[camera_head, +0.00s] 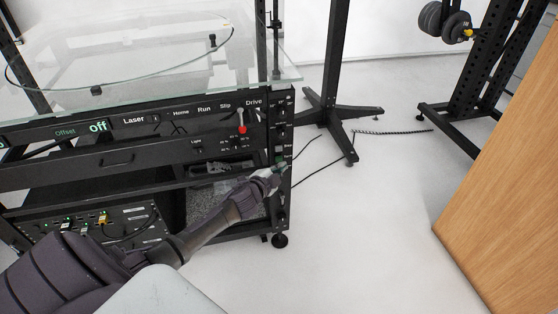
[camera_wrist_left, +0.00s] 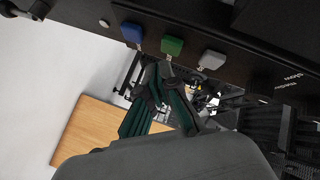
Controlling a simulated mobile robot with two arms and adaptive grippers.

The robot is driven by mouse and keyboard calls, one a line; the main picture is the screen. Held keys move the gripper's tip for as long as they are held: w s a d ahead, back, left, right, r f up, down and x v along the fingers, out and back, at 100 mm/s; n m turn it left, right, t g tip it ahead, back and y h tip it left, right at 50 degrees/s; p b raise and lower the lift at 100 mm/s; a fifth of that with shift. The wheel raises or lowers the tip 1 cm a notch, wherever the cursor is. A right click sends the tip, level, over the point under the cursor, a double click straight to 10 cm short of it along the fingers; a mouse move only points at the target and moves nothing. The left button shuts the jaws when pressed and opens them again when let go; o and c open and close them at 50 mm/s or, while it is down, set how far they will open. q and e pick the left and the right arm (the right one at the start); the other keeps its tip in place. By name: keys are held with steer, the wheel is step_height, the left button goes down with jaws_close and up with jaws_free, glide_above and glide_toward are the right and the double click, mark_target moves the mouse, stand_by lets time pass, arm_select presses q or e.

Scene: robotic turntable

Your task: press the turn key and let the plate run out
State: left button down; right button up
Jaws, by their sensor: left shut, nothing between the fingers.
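A dark post (camera_head: 281,130) at the right end of the machine carries small labelled keys. In the left wrist view, a blue key (camera_wrist_left: 133,33), a green key (camera_wrist_left: 172,46) and a white key (camera_wrist_left: 211,60) stand in a row on it; which one is the turn key I cannot read. My left gripper (camera_head: 276,172) is shut and empty, low beside the post. In the wrist view its fingertips (camera_wrist_left: 163,68) are just below the green key; I cannot tell if they touch it. The clear round plate (camera_head: 160,73) with a dark rim lies on top. My right gripper is out of view.
A front panel (camera_head: 180,118) reads Laser, Home, Run, Slip and Drive, with a red-tipped lever (camera_head: 242,127). A display reads "Offset off". A black stand (camera_head: 340,110), a weight rack (camera_head: 485,75) and a wooden panel (camera_head: 510,170) stand right. The floor between is mostly clear, with thin cables.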

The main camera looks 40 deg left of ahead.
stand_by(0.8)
arm_select(q)
steer(key=shift+w+a, duration=0.3)
